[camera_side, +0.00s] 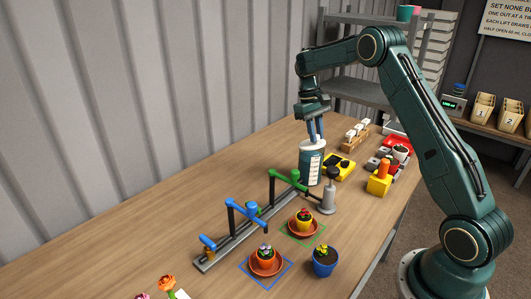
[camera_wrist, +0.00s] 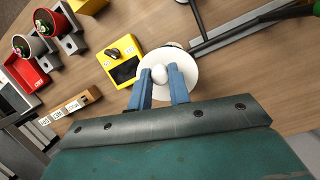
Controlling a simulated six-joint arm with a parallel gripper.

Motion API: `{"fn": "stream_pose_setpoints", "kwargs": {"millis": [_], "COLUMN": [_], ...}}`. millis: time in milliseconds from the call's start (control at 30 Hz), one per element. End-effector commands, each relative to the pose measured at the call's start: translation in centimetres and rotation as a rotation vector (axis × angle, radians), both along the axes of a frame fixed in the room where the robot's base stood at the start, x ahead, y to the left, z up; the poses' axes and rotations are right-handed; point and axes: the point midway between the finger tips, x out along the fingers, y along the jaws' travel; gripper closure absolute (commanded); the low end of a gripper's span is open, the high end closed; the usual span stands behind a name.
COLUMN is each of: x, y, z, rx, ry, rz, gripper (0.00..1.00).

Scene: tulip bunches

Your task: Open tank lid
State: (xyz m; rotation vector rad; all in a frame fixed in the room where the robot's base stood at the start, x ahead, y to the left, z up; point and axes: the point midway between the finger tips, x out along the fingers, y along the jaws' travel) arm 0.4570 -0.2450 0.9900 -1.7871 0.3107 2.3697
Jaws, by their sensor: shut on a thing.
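The tank (camera_side: 312,165) is a teal cylinder with a white graduated label, upright on the wooden table. Its round white lid (camera_wrist: 187,62) shows in the wrist view with a pale rounded knob (camera_wrist: 159,73) near its middle. My gripper (camera_side: 315,136) points down right above the tank. In the wrist view my gripper (camera_wrist: 160,78) has its two blue fingers on either side of the knob, shut on it. The lid appears to sit on the tank's top; the side view is too small to show any gap between them.
A rail with green (camera_side: 285,175) and blue valves (camera_side: 246,207) runs in front. A red tray (camera_side: 397,141) lies farther right.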

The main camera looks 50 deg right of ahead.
Motion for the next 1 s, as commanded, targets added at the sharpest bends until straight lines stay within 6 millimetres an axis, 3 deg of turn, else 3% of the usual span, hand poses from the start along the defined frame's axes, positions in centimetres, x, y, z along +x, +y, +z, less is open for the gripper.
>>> {"fn": "stream_pose_setpoints", "kwargs": {"millis": [167,200,300,1000], "x": [0.02,0.02,0.02,-0.31], "y": [-0.29,-0.29,-0.24,-0.32], "z": [0.05,0.05,0.05,-0.14], "rx": [-0.007,-0.007,-0.006,-0.009], "ry": [-0.006,-0.006,-0.005,-0.035], "rz": [-0.006,-0.006,-0.005,0.005], "gripper": [1.00,0.79,0.60,0.59]}}
